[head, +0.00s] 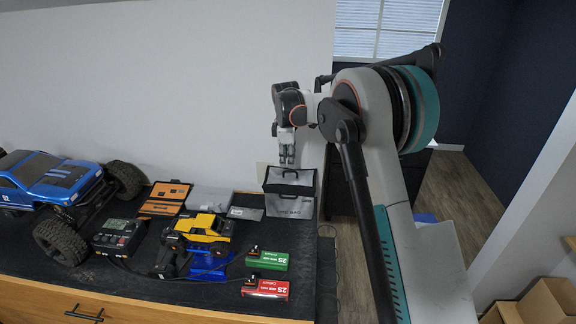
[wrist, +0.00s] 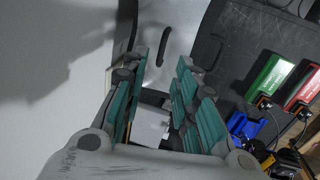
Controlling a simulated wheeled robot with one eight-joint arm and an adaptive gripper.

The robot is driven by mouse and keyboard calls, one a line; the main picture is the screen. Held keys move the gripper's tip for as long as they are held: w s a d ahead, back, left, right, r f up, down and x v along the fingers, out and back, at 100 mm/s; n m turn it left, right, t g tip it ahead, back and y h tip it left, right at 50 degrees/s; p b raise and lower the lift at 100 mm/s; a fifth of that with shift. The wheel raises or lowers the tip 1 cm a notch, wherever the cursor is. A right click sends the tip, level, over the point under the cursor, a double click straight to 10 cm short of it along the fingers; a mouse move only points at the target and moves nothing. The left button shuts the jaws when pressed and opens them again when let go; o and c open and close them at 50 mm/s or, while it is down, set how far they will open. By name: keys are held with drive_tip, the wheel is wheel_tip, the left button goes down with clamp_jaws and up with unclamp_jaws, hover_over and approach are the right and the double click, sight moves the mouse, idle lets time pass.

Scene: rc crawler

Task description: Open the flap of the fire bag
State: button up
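The fire bag (head: 290,207) is a silver-grey box-shaped bag with dark edges, standing at the right end of the dark counter. Its upper panel, the flap (head: 290,188), has a black handle; I cannot tell how far it is raised. My gripper (head: 287,158) points down just above the bag's top. In the wrist view my gripper (wrist: 163,65) has its teal fingers apart. A grey panel with a dark slot-like handle (wrist: 165,45) lies beyond the fingertips, and a pale patch shows between the fingers. Contact with the bag cannot be made out.
On the counter (head: 180,295) left of the bag are a blue truck (head: 50,180), a charger (head: 118,237), a yellow crawler (head: 200,230), an orange-black case (head: 165,198), and green (head: 267,260) and red (head: 265,289) battery packs. A wall stands behind; the counter ends just right of the bag.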

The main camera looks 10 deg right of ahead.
hover_over(288, 178)
drive_tip(key=shift+f, duration=2.4)
clamp_jaws()
